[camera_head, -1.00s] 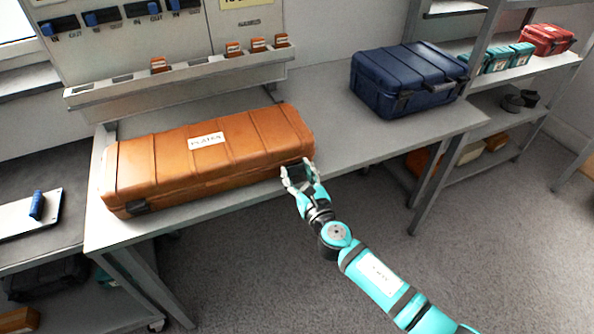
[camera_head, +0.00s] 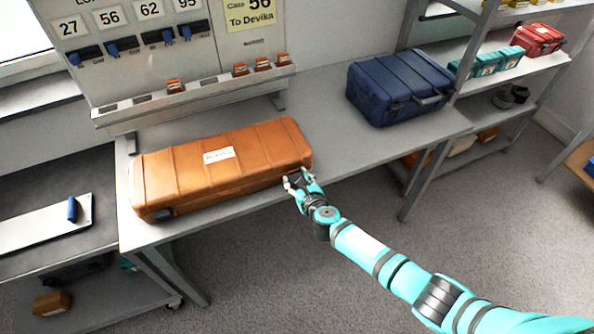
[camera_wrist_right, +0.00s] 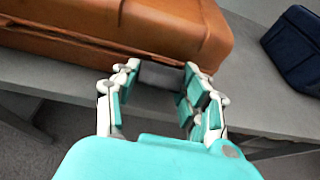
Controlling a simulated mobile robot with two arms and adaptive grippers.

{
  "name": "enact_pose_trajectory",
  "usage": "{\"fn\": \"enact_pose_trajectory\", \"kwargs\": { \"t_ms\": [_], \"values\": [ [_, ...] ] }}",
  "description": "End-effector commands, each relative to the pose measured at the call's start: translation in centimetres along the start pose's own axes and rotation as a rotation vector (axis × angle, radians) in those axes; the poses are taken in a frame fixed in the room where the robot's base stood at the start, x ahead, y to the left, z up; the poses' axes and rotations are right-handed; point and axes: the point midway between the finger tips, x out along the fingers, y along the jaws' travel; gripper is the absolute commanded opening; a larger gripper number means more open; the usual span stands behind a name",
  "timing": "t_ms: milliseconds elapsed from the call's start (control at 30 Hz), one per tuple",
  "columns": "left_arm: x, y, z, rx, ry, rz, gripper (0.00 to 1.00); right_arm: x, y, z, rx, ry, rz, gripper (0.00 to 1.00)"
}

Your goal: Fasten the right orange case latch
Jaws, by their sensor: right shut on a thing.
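The orange case (camera_head: 222,166) lies closed on the grey bench, with a white label on its lid. Its left latch (camera_head: 160,213) is a dark piece on the front near the left end. My right gripper (camera_head: 297,181) is at the front right of the case. In the right wrist view, the orange case (camera_wrist_right: 125,28) fills the top, and the right latch (camera_wrist_right: 160,76) is a dark grey piece between the fingers of my right gripper (camera_wrist_right: 158,84), which is shut on it. Whether the latch is fastened cannot be told. My left gripper is out of view.
A blue case (camera_head: 400,88) stands at the back right of the bench (camera_head: 330,125), with clear surface between the cases. A ledge with orange tags (camera_head: 240,70) runs behind. A shelf (camera_head: 480,85) with teal and red boxes stands at right. Open floor lies in front.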

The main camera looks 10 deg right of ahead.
Motion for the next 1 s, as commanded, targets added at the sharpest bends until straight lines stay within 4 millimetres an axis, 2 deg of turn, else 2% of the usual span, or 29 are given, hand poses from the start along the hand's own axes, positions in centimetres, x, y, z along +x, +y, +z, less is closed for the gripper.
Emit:
{"fn": "enact_pose_trajectory", "kwargs": {
  "t_ms": [67, 400, 433, 567, 600, 867, 1000],
  "values": [
    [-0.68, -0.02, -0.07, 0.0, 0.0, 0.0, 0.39, -0.07, 0.1, 0.31, 0.0, 0.009, 0.002, 0.11],
    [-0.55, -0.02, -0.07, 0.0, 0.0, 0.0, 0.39, 0.03, 0.06, 0.1, 0.001, 0.012, 0.001, 0.11],
    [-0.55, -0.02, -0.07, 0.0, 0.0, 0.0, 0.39, 0.03, 0.06, 0.1, 0.001, 0.012, 0.001, 0.47],
    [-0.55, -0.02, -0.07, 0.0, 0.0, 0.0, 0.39, 0.02, 0.03, 0.1, 0.001, 0.012, 0.001, 0.64],
    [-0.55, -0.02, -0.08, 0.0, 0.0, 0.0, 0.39, 0.02, 0.02, 0.09, 0.0, 0.012, 0.001, 0.67],
    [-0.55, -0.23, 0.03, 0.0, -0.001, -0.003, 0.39, -0.03, -0.02, 0.07, 0.0, 0.012, 0.0, 0.67],
    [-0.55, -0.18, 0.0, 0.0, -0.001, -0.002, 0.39, -0.66, -0.15, 0.11, -0.001, 0.01, -0.002, 0.67]
  ]
}}
